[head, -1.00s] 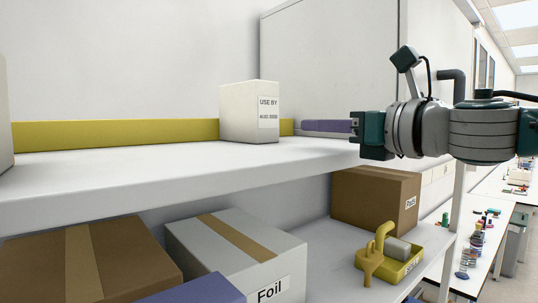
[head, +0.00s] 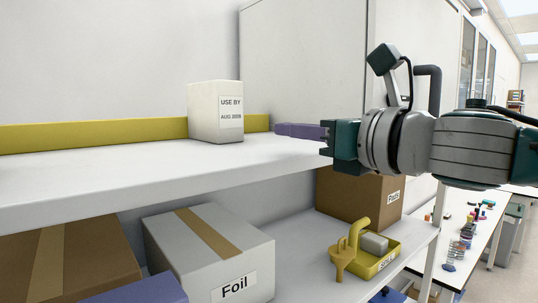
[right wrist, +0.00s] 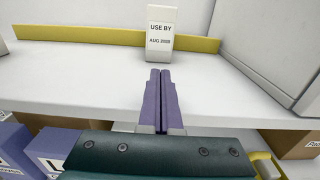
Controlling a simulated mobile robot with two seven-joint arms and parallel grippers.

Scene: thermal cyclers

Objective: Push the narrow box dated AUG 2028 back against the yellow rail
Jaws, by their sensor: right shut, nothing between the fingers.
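The narrow box (head: 204,112) is white, with a label reading USE BY AUG 2028. It stands upright on the white upper shelf, in front of the yellow rail (head: 90,136); I cannot tell whether they touch. In the right wrist view the box (right wrist: 161,17) stands straight beyond my fingertips, with the rail (right wrist: 80,35) behind it. My right gripper (head: 278,129) has purple fingers, shut and empty. They point at the box's labelled face in the right wrist view (right wrist: 160,72), with a small gap before it. My left gripper is not in view.
A large pale panel or cabinet (head: 305,65) stands behind and right of the box. The lower shelf holds a Foil box (head: 200,255), brown cartons (head: 338,195) and a yellow tray (head: 385,262). The upper shelf (head: 90,180) is clear around the box.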

